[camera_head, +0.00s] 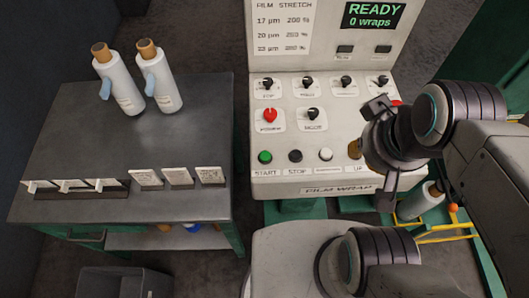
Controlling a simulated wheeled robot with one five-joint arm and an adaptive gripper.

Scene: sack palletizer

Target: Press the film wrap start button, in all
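The film wrap control panel (335,187) faces me, with "FILM WRAP" lettered on its lower edge. The green button (264,156) above the START label sits at the panel's lower left. The black STOP button (295,156) and a white button (326,154) are to its right. The display (373,15) reads "READY" and "0 wraps". My gripper (378,150) is in front of the panel's right side, well right of the green button, and hides what is above the UP label.
Several black knobs (311,114) and a red knob (269,115) sit above the buttons. A grey table (130,130) on the left bears two film rolls (119,83) (159,76) and several small cards. A yellow frame (440,235) stands at lower right. A grey bin (125,283) is at lower left.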

